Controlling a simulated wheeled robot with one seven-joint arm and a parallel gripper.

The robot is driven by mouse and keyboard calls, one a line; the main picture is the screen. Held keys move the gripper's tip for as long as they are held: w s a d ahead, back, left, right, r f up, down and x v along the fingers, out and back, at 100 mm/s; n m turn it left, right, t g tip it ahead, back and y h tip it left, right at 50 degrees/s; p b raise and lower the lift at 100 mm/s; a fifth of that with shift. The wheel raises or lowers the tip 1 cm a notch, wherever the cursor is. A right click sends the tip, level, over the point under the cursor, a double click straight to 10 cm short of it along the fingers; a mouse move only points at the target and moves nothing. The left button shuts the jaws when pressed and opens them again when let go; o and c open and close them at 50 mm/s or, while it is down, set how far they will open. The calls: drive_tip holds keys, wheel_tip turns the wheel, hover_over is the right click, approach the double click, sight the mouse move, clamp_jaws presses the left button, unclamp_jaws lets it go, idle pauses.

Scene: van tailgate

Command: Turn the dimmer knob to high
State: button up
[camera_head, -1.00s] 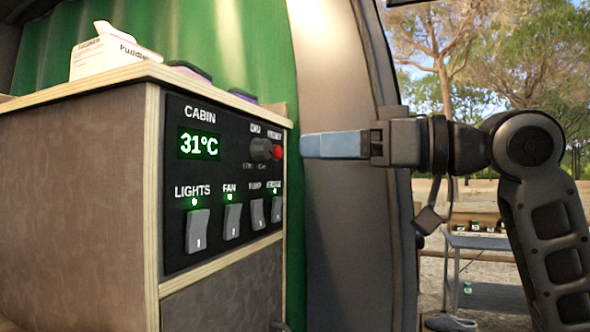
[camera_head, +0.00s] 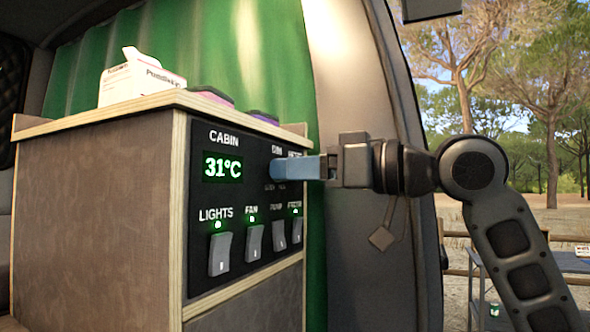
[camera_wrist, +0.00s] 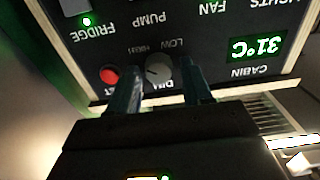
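The dimmer knob (camera_wrist: 158,70) is a grey round knob under a partly covered "DIM" label. It shows upside down in the wrist view, with "LOW" and "HIGH" printed beside it. A small pale mark sits on its left side in that view. My gripper (camera_wrist: 160,78) has its two blue fingers apart, one on each side of the knob. I cannot tell whether they touch it. In the head view my gripper (camera_head: 274,168) reaches the panel from the right, and its fingers hide the knob.
A red button (camera_wrist: 110,75) lies close beside one finger. The black panel (camera_head: 236,196) also has a 31°C display (camera_head: 222,167) and several rocker switches, including the lights switch (camera_head: 220,254). A white box (camera_head: 140,80) stands on the cabinet top. The van's door pillar is behind my arm.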

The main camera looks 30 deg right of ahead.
drive_tip(key=c, duration=0.8)
drive_tip(key=shift+n+b, duration=0.85)
drive_tip(key=shift+n, duration=1.05)
drive_tip(key=o, duration=1)
drive_tip(key=shift+v, duration=3.9)
drive_tip(key=shift+a, duration=0.1)
